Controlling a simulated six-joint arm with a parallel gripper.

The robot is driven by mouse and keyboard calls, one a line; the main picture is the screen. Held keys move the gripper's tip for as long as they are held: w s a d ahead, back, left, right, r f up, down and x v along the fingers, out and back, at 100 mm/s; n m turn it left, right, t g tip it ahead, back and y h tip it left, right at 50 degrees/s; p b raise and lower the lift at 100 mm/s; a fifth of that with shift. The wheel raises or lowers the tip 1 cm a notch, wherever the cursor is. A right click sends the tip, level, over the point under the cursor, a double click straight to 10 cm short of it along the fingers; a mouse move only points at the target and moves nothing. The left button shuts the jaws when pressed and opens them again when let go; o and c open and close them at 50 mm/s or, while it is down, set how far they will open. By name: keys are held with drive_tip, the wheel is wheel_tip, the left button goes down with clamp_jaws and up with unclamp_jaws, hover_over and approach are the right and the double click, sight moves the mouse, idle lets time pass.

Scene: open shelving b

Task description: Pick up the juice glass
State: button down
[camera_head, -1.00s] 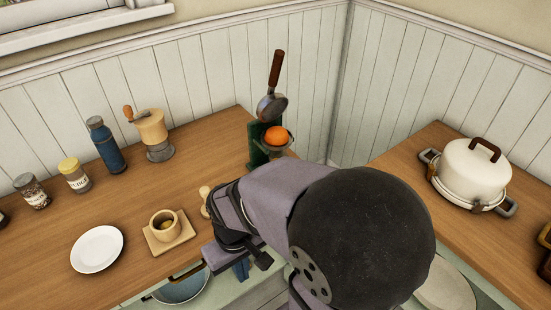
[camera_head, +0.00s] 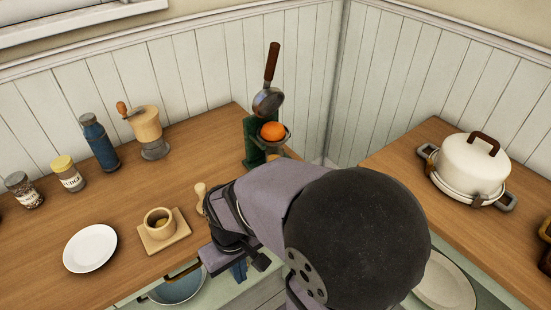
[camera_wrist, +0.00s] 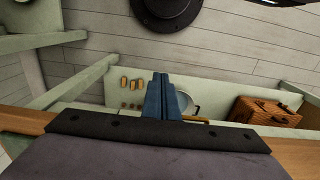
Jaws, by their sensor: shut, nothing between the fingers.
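I cannot make out a juice glass for certain in either view. A green juice press (camera_head: 254,143) with an orange (camera_head: 272,131) on it stands at the back corner of the left counter. A small pale orange patch below its bowl is mostly hidden by my arm, and I cannot tell what it is. My gripper (camera_head: 239,270) points down at the counter's front edge, apart from the press. In the wrist view its blue fingers (camera_wrist: 163,97) are together and empty, above the lower shelf.
The wooden counter (camera_head: 125,195) holds a white plate (camera_head: 90,248), a cup (camera_head: 159,223) on a square board, a grinder (camera_head: 147,128), a blue bottle (camera_head: 99,142) and jars. A white pot (camera_head: 473,165) is on the right counter. A wicker basket (camera_wrist: 262,111) sits below.

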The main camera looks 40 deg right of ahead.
drive_tip(key=c, duration=0.8)
unclamp_jaws()
drive_tip(key=shift+c, duration=0.2)
